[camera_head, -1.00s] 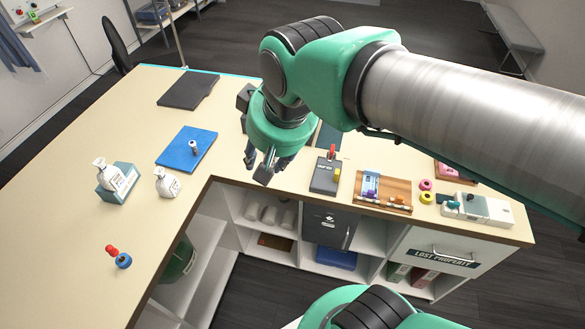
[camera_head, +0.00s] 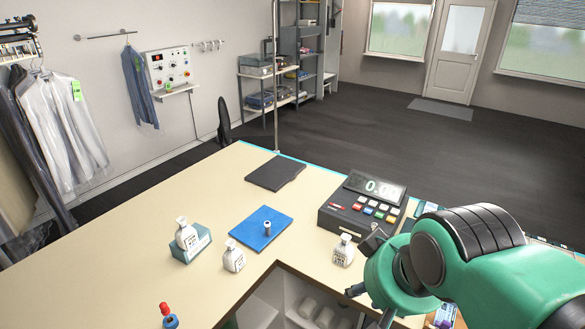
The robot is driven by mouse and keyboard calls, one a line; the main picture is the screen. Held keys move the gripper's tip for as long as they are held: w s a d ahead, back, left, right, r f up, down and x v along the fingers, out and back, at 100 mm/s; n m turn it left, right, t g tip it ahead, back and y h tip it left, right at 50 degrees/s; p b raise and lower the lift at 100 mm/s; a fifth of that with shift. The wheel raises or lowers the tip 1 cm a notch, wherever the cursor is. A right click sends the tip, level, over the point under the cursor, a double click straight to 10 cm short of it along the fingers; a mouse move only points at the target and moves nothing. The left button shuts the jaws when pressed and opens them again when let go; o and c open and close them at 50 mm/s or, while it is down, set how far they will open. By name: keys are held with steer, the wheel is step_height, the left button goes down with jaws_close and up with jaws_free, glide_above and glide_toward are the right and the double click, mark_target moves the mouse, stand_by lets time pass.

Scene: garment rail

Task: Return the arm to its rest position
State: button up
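My gripper (camera_head: 368,303) is at the lower right, at the end of my green arm. Its dark fingers point down and left over the counter's inner edge. The fingers show only in part, and I cannot tell whether they are open or shut. A white labelled bottle (camera_head: 343,250) stands on the counter (camera_head: 130,253) just beyond the gripper, apart from the fingers as far as I can see.
A cash register (camera_head: 363,206) stands behind the gripper. A blue pad (camera_head: 262,229) with a small cylinder, a black pad (camera_head: 275,173) and another bottle (camera_head: 233,256) are to the left. A bottle on a box (camera_head: 191,241) and a red-topped item (camera_head: 167,314) are farther left.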

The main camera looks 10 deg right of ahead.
steer(key=shift+f+b, duration=2.5)
steer(key=shift+f, duration=0.35)
